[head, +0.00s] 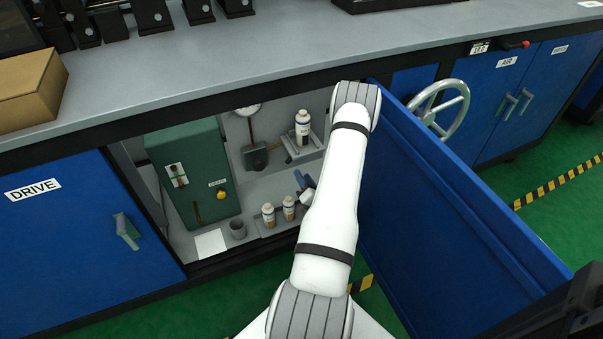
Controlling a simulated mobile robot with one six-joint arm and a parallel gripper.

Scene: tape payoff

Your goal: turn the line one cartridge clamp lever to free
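I cannot make out a clamp lever or a line one label there. Two more capped bottles, a left one (268,215) and a right one (289,208), stand on a low tray. A small blue part (299,179) sits beside a white piece just left of my arm; I cannot tell what it is. My white arm crosses in front of the bay's right side and hides part of it. My gripper is not visible.
An open blue door (455,225) stands right of my arm. A green box (192,172), a grey cup (237,229) and a white sheet (210,243) are in the bay. The closed DRIVE door (75,245) is left; the grey counter (240,55) runs above. A handwheel (459,100) is right.

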